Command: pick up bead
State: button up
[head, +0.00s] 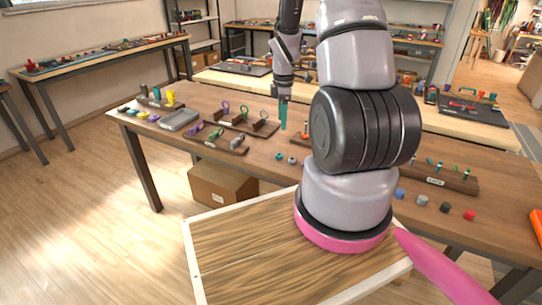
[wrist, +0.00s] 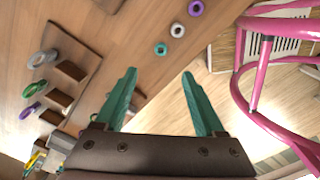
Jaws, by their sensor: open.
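Small beads lie along the front edge of the wooden table. A teal bead (head: 279,156) and a grey bead (head: 292,160) lie left of my arm. In the wrist view the teal bead (wrist: 160,48), grey bead (wrist: 177,30) and a purple bead (wrist: 195,8) lie in a row. Blue (head: 399,192), grey (head: 421,200), black (head: 445,207) and red (head: 468,214) beads lie right of my arm. My gripper (wrist: 159,74), with teal fingers, is open and empty. It points down above the table, apart from the beads. My arm hides the middle of the row.
Wooden holders with coloured rings (head: 215,142) stand on the table left of my gripper. A grey tray (head: 180,120) lies further left. A holder with teal and green pieces (head: 440,178) stands on the right. A cardboard box (head: 222,186) is on the floor below.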

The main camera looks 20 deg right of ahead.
jog(key=shift+n, duration=0.7)
notch_tip(320, 180, down, 9)
jog(key=shift+w+r, duration=0.15)
jog(key=shift+r, duration=0.05)
jog(key=shift+w+a+f, duration=0.1)
jog(key=shift+f, duration=1.45)
jog(key=shift+w+a+f, duration=0.1)
jog(key=shift+f, duration=1.45)
jog(key=shift+c, duration=0.3)
grip_shut()
jog(key=shift+r, duration=0.1)
notch_tip(320, 180, up, 10)
